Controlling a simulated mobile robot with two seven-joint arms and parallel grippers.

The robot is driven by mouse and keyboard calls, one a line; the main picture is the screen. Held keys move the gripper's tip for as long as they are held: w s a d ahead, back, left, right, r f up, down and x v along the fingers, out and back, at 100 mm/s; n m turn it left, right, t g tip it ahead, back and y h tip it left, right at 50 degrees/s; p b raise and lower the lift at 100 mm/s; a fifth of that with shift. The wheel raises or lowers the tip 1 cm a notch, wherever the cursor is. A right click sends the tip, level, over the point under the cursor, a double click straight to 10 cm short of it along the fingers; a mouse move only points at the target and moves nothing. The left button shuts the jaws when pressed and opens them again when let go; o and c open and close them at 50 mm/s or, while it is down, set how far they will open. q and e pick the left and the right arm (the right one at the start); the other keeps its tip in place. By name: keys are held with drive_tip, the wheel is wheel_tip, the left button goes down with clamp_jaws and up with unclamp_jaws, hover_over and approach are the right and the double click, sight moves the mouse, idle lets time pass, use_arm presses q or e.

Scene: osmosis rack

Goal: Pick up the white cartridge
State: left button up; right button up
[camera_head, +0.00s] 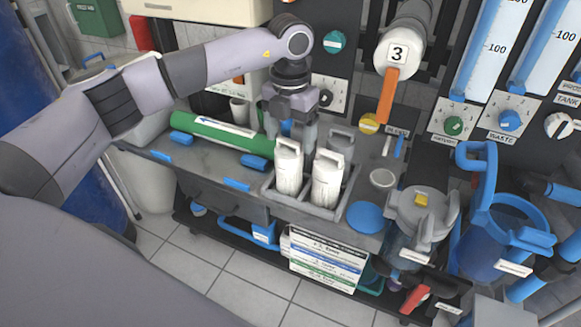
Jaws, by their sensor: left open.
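Two white cartridges with handle tops stand upright side by side in a grey tray (313,211) on the bench: a left one (289,172) and a right one (327,182). My left gripper (295,138) points down just above and behind the left white cartridge, with its fingers open. The cartridge's handle partly covers the fingertips, so I cannot tell whether they touch it. My right gripper is not in view.
A green cylinder (215,132) with a white arrow label lies left of the tray. A blue round lid (366,217) is to the right. A grey-lidded canister (423,210) and a blue housing (497,235) stand farther right. An orange-handled valve marked 3 (390,90) hangs behind.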

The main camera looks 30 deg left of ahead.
sight(289, 167)
use_arm(q)
wheel_tip(289, 167, down, 4)
drive_tip(key=shift+s+f, duration=0.1)
drive_tip(key=c, duration=1.1)
